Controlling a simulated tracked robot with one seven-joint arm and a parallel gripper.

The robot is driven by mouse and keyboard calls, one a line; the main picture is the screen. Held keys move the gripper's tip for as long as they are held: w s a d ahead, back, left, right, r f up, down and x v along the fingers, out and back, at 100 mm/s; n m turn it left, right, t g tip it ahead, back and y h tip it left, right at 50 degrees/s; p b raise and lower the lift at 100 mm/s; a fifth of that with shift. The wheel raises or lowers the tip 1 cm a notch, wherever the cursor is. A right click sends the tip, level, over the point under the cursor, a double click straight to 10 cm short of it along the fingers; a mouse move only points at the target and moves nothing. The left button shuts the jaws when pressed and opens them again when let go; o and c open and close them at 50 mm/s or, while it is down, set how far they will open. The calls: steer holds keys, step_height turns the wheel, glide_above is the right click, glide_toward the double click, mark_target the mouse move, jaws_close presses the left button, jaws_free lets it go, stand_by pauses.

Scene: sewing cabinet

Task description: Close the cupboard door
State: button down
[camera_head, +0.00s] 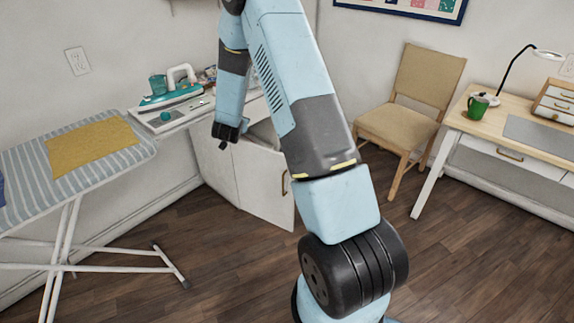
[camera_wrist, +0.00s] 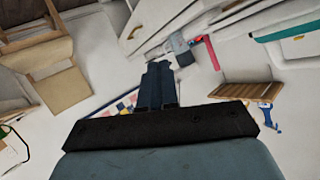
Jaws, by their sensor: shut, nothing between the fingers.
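The white cupboard door (camera_head: 265,187) stands open in the head view, swung out from the white cabinet (camera_head: 215,167). Its brass handle (camera_head: 284,183) is near the free edge. My gripper (camera_head: 221,146) points down near the cabinet's front, just left of the door's top edge in the picture; I cannot tell whether it touches anything. In the wrist view my gripper's fingers (camera_wrist: 158,68) are together and empty. Part of the door and the cupboard opening is hidden behind my arm.
A teal iron (camera_head: 170,93) and small items lie on the cabinet top. A striped ironing board (camera_head: 30,170) stands left. Wooden floor (camera_head: 200,260) is free in front.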

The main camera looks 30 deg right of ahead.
steer(key=s+d+f+m+g+h, duration=0.1)
steer(key=s+d+f+h, duration=0.2)
steer(key=f, duration=0.6)
steer(key=s+d+f+m+g+h, duration=0.1)
steer(key=s+f+h, duration=0.2)
steer(key=s+f, duration=0.35)
steer(key=s+d+f+m+h, duration=0.1)
steer(key=s+d+f+h, duration=0.15)
steer(key=f, duration=0.75)
steer(key=x, duration=1.4)
steer(key=shift+f, duration=0.2)
steer(key=shift+d, duration=0.15)
